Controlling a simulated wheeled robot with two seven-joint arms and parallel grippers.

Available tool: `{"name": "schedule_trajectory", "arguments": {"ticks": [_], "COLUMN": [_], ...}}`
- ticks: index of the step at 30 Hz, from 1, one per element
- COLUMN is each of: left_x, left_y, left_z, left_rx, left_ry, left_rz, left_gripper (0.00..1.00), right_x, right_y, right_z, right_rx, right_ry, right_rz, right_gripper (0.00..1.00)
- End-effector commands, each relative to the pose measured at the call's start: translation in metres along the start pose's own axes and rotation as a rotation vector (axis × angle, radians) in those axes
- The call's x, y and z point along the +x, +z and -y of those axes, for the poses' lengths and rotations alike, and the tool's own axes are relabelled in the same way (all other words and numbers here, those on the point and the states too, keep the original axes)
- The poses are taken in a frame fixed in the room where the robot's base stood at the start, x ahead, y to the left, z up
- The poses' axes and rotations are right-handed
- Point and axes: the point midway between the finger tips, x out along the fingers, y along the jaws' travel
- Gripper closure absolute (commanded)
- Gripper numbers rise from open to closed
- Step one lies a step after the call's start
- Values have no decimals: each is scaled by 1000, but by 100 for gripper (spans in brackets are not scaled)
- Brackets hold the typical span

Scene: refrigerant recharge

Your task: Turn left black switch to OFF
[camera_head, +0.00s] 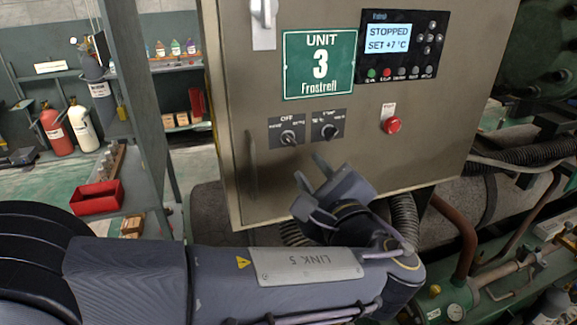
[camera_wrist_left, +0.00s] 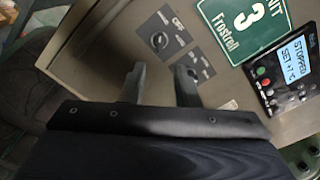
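The left black switch (camera_head: 289,137) is a round knob on a dark plate marked OFF at the top, on the grey cabinet door under the green UNIT 3 sign. It also shows in the left wrist view (camera_wrist_left: 159,41); its exact pointer direction is too small to tell. A second black switch (camera_head: 328,131) sits to its right, and in the wrist view a finger partly covers its plate. My left gripper (camera_head: 310,170) is below the switches, apart from the door. Its two fingers (camera_wrist_left: 160,72) stand apart with nothing between them. My right gripper is not seen.
A red button (camera_head: 392,125) and a display panel (camera_head: 398,44) reading STOPPED are to the right on the cabinet (camera_head: 430,160). A door latch (camera_head: 263,24) is above left. Pipes and hoses run below right, and a shelf stands at left.

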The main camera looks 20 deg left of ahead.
Motion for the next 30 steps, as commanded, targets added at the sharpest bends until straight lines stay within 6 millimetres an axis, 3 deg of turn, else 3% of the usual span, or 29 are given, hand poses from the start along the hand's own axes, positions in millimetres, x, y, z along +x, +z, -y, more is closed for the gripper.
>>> {"name": "schedule_trajectory", "arguments": {"ticks": [5,25,30], "left_x": [12,93,92], "left_y": [0,0,0], "left_z": [0,-1,-1], "left_rx": [-1,-1,-2], "left_ry": [1,4,1], "left_rz": [2,0,-3], "left_gripper": [72,72,91], "right_x": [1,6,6], "right_y": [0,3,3], "right_z": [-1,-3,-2], "right_rx": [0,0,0], "right_ry": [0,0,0], "right_rz": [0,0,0], "right_gripper": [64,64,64]}}
